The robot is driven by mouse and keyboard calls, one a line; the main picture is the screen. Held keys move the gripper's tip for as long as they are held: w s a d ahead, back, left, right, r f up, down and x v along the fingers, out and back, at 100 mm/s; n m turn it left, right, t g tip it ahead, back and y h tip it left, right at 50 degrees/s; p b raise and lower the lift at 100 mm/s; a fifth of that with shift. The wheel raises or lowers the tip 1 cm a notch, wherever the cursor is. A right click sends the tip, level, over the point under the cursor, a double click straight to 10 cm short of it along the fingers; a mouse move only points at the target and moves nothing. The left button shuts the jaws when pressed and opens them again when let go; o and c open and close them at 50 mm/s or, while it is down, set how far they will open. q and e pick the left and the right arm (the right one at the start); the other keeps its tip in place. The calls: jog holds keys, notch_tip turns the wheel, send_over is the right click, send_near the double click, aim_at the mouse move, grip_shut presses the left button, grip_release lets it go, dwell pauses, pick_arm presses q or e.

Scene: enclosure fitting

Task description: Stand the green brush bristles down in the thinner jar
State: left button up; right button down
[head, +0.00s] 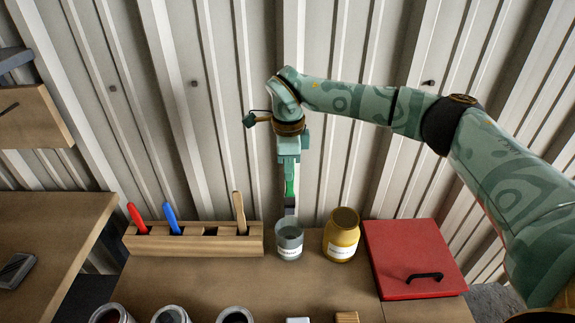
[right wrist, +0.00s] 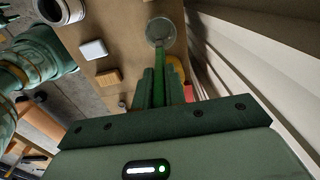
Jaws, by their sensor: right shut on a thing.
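My right gripper (head: 289,160) is shut on the green brush (head: 290,188), with the fingers pointing down. The brush hangs upright, its grey lower end downward. The thinner jar (head: 289,242), a clear glass with a white label, stands on the table directly below. The brush's lower end shows just above the jar's rim; I cannot tell how its depth lines up with the mouth. In the right wrist view the gripper (right wrist: 168,88) holds the green handle, which runs toward the jar (right wrist: 160,30).
A wooden rack (head: 190,243) holds red, blue and bare-wood brushes left of the jar. A yellow jar (head: 342,236) stands close on the right, beside a red box (head: 412,260) with a black handle. Open cans (head: 171,315) and small blocks line the front. Corrugated wall behind.

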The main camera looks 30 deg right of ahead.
aim_at(289, 195)
notch_tip(289, 195, down, 3)
jog(key=shift+d+f+b, duration=0.15)
jog(key=shift+f+b, duration=0.05)
jog(key=shift+b, duration=1)
jog(key=shift+f+b, duration=0.75)
jog(key=shift+f, duration=0.95)
jog(key=shift+f+b, duration=0.95)
jog(key=shift+f, duration=1.85)
jog(key=c, duration=1.4)
grip_release()
jog(key=shift+o, duration=0.2)
notch_tip(289, 195, up, 16)
jog(key=p, duration=0.3)
jog(key=shift+r+p, duration=0.15)
jog(key=shift+p, duration=0.25)
